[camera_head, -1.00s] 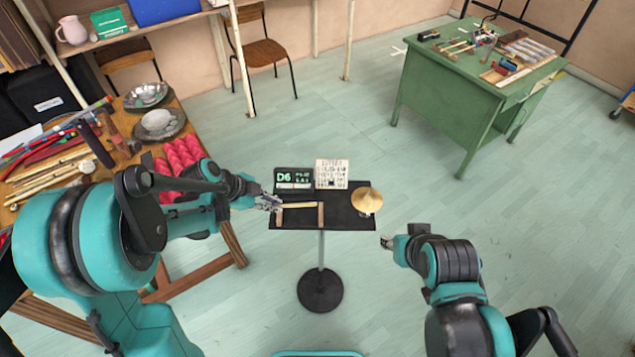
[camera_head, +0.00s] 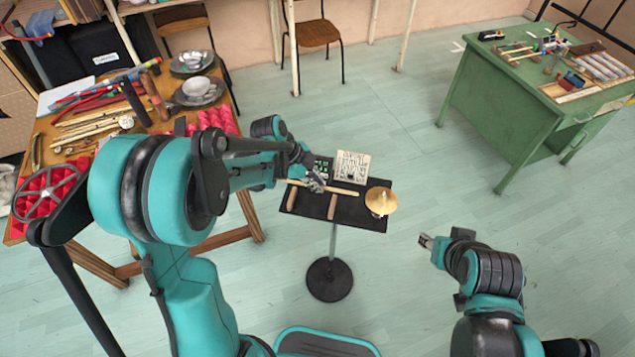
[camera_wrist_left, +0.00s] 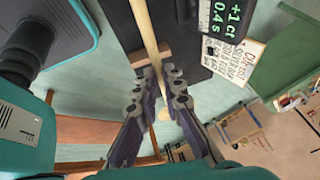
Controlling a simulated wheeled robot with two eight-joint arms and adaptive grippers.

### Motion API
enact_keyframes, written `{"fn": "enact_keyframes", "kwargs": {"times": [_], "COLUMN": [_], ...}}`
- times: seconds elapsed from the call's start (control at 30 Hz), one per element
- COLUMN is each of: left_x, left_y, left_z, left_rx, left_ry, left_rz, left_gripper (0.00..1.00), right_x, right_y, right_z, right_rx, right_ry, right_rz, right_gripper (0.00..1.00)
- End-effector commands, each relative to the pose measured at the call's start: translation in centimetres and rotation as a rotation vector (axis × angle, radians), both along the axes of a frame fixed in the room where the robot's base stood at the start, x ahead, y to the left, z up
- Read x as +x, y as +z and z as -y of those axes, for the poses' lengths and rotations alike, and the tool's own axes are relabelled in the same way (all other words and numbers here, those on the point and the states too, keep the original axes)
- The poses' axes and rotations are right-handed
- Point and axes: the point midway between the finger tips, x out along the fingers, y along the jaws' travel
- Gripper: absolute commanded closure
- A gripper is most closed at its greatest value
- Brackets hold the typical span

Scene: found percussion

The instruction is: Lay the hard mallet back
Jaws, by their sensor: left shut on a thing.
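The mallet, a pale wooden stick (camera_head: 342,190), spans across the black stand tray (camera_head: 357,216). My left gripper (camera_head: 315,184) is shut on it, over the tray's back left part. In the left wrist view the stick (camera_wrist_left: 146,32) runs between the two fingers (camera_wrist_left: 162,82). Two wooden rest blocks (camera_head: 332,207) (camera_head: 291,197) stand on the tray; one block (camera_wrist_left: 146,54) shows beside the stick in the wrist view. I cannot tell whether the stick touches them. My right gripper (camera_head: 426,241) is apart, right of the stand; its jaw state is too small to read.
A dark display (camera_head: 318,165) and a white card (camera_head: 352,166) stand behind. A wooden table (camera_head: 247,212) with tools and bowls is left, a green desk (camera_head: 500,125) back right. Floor between is clear.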

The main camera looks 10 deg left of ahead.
Motion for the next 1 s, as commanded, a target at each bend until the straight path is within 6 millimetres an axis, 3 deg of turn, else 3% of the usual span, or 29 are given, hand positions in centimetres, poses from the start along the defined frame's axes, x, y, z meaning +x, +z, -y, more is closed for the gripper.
{"fn": "enact_keyframes", "kwargs": {"times": [0.5, 1.0], "left_x": [0.0, 0.0], "left_y": [-5.5, -6.1], "left_z": [0.0, 0.0], "left_rx": [0.0, 0.0], "left_ry": [0.0, 0.0], "left_rz": [0.0, 0.0], "left_gripper": [1.0, 1.0], "right_x": [0.0, 0.0], "right_y": [-4.8, -5.2], "right_z": [0.0, 0.0], "right_rx": [0.0, 0.0], "right_ry": [0.0, 0.0], "right_rz": [0.0, 0.0], "right_gripper": [0.6, 0.6]}}
